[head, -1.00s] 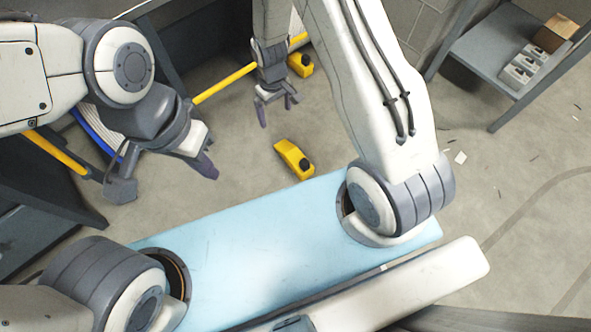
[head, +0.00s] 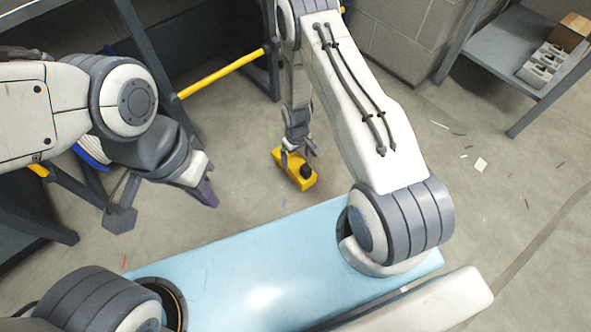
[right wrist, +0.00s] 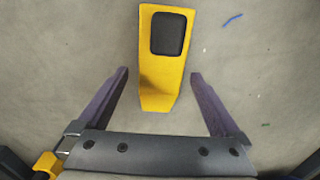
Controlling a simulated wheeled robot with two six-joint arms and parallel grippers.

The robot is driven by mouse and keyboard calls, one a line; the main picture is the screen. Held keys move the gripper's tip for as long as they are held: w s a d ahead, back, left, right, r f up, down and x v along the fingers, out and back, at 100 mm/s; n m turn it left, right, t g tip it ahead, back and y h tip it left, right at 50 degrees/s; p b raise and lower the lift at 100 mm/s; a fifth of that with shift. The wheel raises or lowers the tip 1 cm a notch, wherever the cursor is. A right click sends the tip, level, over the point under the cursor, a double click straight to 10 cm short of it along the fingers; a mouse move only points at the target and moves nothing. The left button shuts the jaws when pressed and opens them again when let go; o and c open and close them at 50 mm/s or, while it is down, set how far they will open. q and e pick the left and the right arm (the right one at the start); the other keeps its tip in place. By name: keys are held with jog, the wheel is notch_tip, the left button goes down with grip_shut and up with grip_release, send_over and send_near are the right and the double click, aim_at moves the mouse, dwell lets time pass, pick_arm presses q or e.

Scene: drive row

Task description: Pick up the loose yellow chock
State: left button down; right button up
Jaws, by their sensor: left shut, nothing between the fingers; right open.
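The yellow chock (head: 295,172) with a black pad on top lies on the floor beyond the light blue deck. My right gripper (head: 299,154) is over it and partly covers it in the head view. In the right wrist view the chock (right wrist: 157,88) lies between the lines of the two open purple fingers (right wrist: 160,75), with floor showing on both sides. The fingers do not touch it; their exact height above the floor is hard to tell. My left gripper (head: 208,196) is shut and empty, in the air left of the chock.
A yellow bar (head: 225,72) runs between dark frames at the back left. A grey shelf (head: 490,65) with boxes stands at the upper right. Another yellow piece (right wrist: 45,165) shows at the lower left edge in the right wrist view.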

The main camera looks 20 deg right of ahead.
aim_at(296, 163)
notch_tip(296, 163, down, 5)
jog(key=b, duration=0.4)
jog(key=shift+a, duration=0.1)
grip_shut()
jog(key=shift+r, duration=0.1)
